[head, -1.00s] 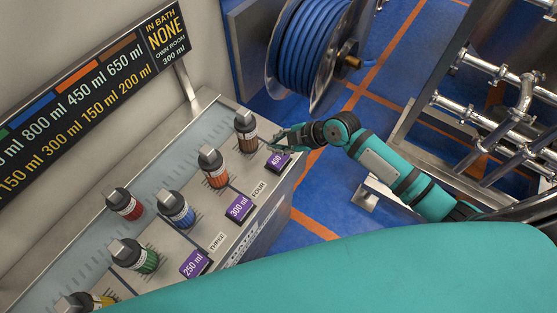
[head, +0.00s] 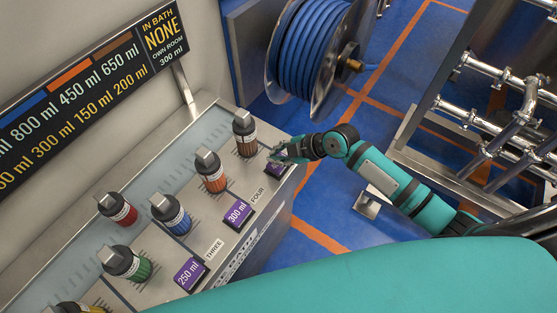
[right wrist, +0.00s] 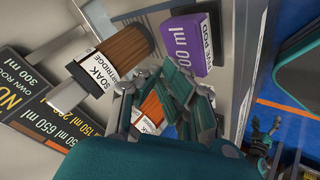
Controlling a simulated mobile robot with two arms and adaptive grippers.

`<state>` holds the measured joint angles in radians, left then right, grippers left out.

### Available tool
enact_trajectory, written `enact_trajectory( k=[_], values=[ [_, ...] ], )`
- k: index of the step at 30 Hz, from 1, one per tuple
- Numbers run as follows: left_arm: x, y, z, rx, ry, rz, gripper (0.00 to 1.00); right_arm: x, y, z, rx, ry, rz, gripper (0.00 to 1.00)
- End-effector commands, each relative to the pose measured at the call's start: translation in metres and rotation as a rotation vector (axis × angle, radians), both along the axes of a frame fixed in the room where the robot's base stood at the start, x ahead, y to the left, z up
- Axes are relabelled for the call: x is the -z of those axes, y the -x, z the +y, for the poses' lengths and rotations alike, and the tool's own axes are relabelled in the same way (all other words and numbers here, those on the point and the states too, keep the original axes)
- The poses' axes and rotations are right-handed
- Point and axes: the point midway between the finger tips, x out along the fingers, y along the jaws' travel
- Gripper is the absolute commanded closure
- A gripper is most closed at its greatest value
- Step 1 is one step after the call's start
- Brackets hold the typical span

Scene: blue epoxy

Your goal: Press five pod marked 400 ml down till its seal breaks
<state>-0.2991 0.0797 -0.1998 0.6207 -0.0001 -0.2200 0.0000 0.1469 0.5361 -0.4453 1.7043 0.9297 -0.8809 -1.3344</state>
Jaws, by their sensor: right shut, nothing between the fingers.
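The purple pod marked 400 (head: 275,169) sits at the far right end of the row along the bench's front edge. My right gripper (head: 277,156) is shut and empty, its fingertips right at this pod and covering part of its label. The right wrist view shows a purple pod (right wrist: 186,40) reading "00 ml", its first digit hidden, just beyond the shut fingers (right wrist: 168,68). I cannot tell whether the fingertips touch the pod or whether its seal is whole.
Purple pods marked 300 ml (head: 238,213) and 250 ml (head: 189,273) sit nearer along the same edge. A brown-banded cartridge (head: 245,135) stands upright close behind my right gripper, with several others along the bench. A blue hose reel (head: 308,45) stands beyond the bench.

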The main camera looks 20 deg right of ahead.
Motion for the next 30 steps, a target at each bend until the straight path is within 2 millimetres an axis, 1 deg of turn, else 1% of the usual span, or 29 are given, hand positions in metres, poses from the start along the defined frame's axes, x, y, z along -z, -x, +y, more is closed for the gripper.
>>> enact_trajectory(
  k=[21,30],
  values=[
    [0.0003,0.0012,0.0,0.0,0.0,0.002,0.2,0.0002,0.0001,0.0001,0.0,0.0,0.0,1.0],
    [0.0094,0.0013,-0.0001,0.0,0.0,0.002,0.2,0.0091,0.0,0.0003,-0.001,0.0,-0.001,1.0]
  ],
)
